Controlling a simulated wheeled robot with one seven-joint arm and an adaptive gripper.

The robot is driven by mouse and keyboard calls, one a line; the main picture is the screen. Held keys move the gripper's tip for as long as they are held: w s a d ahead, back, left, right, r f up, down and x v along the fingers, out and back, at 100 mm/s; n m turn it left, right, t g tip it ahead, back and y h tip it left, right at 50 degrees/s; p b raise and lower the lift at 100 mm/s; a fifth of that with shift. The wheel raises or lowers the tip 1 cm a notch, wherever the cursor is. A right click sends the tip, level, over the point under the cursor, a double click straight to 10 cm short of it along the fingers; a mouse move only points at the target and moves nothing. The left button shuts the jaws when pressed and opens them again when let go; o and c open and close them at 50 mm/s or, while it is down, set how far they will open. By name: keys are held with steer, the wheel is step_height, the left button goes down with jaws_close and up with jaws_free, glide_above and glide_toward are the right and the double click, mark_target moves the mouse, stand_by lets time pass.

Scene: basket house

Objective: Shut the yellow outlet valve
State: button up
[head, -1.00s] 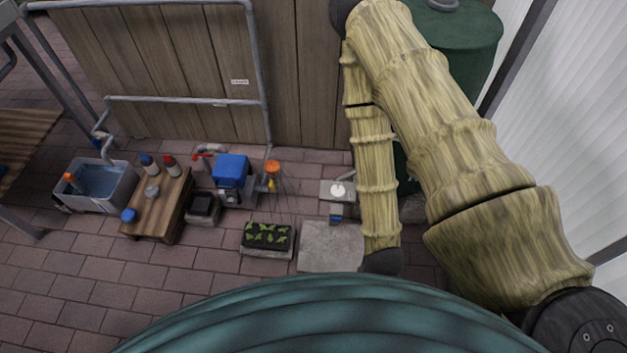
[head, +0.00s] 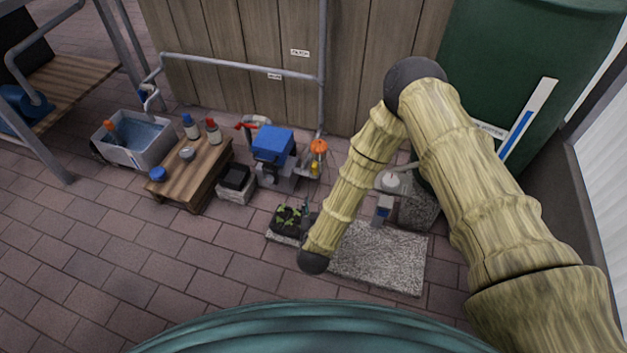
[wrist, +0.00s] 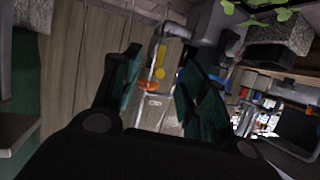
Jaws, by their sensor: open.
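The yellow outlet valve (head: 315,167) is a small yellow part below an orange round top (head: 318,146), beside the blue-topped unit near the fence. In the wrist view the yellow part (wrist: 160,76) shows between my fingers, beyond their tips, with the orange part (wrist: 149,86) close by. My gripper (wrist: 160,62) is open, with its dark green fingers apart and nothing between them. It is apart from the valve. In the head view my forearm hides most of my gripper. The valve's handle position is too small to tell.
A seedling tray (head: 289,219) and a stone slab (head: 385,262) lie in front of the valve. The blue-topped unit (head: 273,146) stands left of it. A white-topped fixture (head: 390,182) and a green tank (head: 530,60) are to the right. Paving at left front is clear.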

mark_target(313, 170)
steer(key=w+m+t+h+b, duration=0.1)
steer(key=w+b, duration=0.2)
steer(key=w, duration=0.2)
steer(key=w+m+t+h+b, duration=0.1)
steer(key=w+h+b, duration=0.1)
steer(key=w+b, duration=0.2)
steer(key=w+a+m+t+h+b, duration=0.1)
steer(key=w+b, duration=0.2)
steer(key=w, duration=0.3)
steer(key=shift+a+h, duration=0.1)
steer(key=shift+h, duration=0.3)
steer(key=shift+w+d+r+b, duration=0.1)
steer(key=shift+w+d+b, duration=0.1)
steer(key=shift+w+b, duration=0.3)
steer(key=shift+w, duration=0.1)
jaws_close()
